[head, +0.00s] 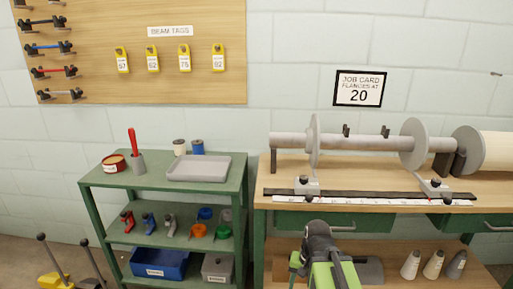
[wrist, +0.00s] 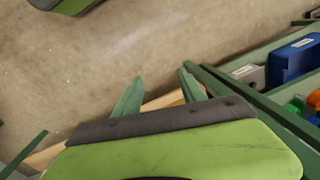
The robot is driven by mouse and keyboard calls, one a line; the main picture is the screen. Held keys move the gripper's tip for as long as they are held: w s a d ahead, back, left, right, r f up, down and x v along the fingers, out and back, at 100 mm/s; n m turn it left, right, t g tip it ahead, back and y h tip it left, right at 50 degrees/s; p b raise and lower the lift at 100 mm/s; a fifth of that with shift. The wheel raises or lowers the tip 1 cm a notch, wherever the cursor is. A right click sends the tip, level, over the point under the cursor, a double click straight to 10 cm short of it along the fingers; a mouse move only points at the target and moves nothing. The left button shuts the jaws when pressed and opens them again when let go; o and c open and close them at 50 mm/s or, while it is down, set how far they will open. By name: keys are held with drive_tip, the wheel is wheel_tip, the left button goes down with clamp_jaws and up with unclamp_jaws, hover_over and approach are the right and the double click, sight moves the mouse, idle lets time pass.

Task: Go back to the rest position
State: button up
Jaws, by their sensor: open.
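My gripper (wrist: 161,80) shows in the wrist view with its two green fingers apart and nothing between them. Concrete floor (wrist: 110,60) lies beyond the fingertips, and a green frame edge runs close by the right finger. In the head view my green and dark grey arm (head: 325,257) is low in the middle, in front of the workbench (head: 262,190). The fingertips cannot be made out there.
A green shelf cart (head: 110,180) stands left of the bench, with a grey tray (head: 198,170) on top. A beam with flanges (head: 360,142) lies on the bench above a ruler. Cones (head: 433,264) stand on the lower shelf.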

wheel_tip(320, 180, up, 28)
drive_tip(key=d+n+h+p, duration=0.1)
drive_tip(key=d+n+p, duration=0.1)
drive_tip(key=p, duration=2.6)
drive_tip(key=shift+r+n, duration=0.15)
drive_tip(key=shift+n, duration=0.45)
drive_tip(key=shift+d, duration=0.1)
drive_tip(key=shift+c, duration=0.5)
